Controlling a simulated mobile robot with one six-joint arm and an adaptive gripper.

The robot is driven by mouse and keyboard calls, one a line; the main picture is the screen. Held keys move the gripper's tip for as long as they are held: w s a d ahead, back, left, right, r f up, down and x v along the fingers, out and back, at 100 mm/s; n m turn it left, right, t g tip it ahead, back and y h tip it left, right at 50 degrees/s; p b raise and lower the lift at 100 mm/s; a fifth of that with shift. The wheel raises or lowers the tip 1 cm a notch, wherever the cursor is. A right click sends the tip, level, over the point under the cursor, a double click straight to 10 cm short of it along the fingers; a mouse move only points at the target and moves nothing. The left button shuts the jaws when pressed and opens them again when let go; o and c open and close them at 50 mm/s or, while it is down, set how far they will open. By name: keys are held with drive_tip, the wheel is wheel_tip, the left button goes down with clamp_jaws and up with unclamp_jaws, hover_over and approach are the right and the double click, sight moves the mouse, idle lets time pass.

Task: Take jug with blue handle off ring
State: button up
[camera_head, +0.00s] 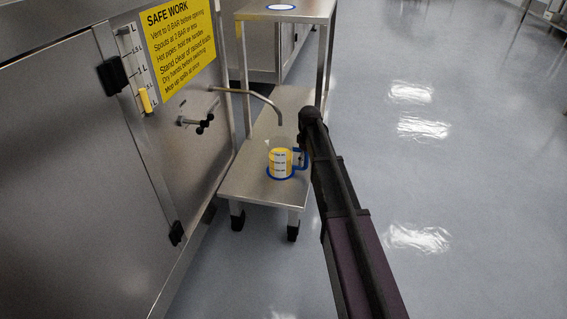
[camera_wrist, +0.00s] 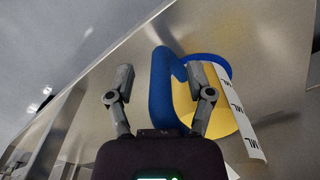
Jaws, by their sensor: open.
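The jug (camera_head: 281,161) has a blue handle (camera_head: 300,158) and yellow contents with white label marks on its side. It stands upright on the blue ring (camera_head: 269,176) on the trolley's low shelf, under the spout. In the wrist view the blue handle (camera_wrist: 162,95) lies between the two fingers of my gripper (camera_wrist: 160,77), which is open with gaps visible on both sides. The right finger overlaps the yellow jug body (camera_wrist: 222,118) in this view. In the head view my arm hides most of the gripper, to the right of the jug.
A bent metal spout (camera_head: 262,97) reaches over the jug from the steel vessel (camera_head: 75,190) at left, with a valve handle (camera_head: 197,123) below. The trolley's upper shelf (camera_head: 312,8) carries a blue-edged white disc (camera_head: 281,7). The floor (camera_head: 470,200) at right is clear.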

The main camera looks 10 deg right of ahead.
idle(0.3)
clamp_jaws()
drive_tip(key=shift+r, duration=0.2)
wheel_tip(320, 180, up, 4)
drive_tip(key=p, duration=0.4)
drive_tip(key=shift+f, duration=0.25)
drive_tip(key=s+a+r+p, duration=0.1)
drive_tip(key=s, duration=1.5)
